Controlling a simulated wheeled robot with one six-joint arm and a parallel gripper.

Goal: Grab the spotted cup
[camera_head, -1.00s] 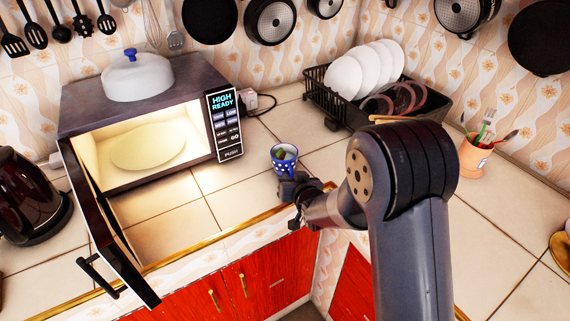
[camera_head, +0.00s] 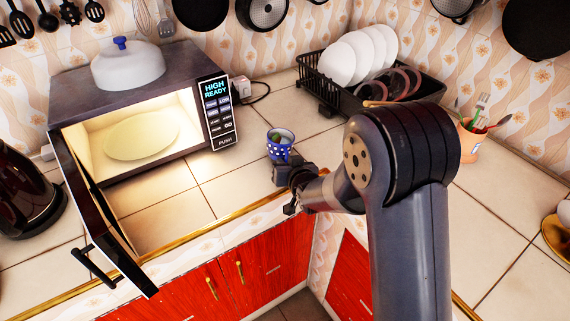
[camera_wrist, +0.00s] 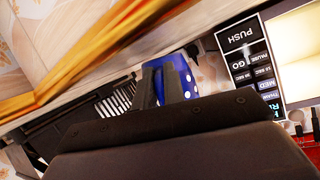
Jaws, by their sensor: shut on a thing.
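The spotted cup (camera_head: 279,147) is blue with white dots, and something greenish shows inside its mouth. It is upright over the tiled counter, to the right of the microwave. My gripper (camera_head: 283,166) is shut on the cup from the near side. In the wrist view the cup (camera_wrist: 187,80) shows between and behind the dark fingers (camera_wrist: 160,88), with part of it hidden. I cannot tell whether its base touches the counter.
The open microwave (camera_head: 140,140) with a plate inside stands to the left, its door swung toward me. A black dish rack (camera_head: 325,100) with plates is behind right. An orange utensil pot (camera_head: 468,145) stands at right. Counter tiles around the cup are clear.

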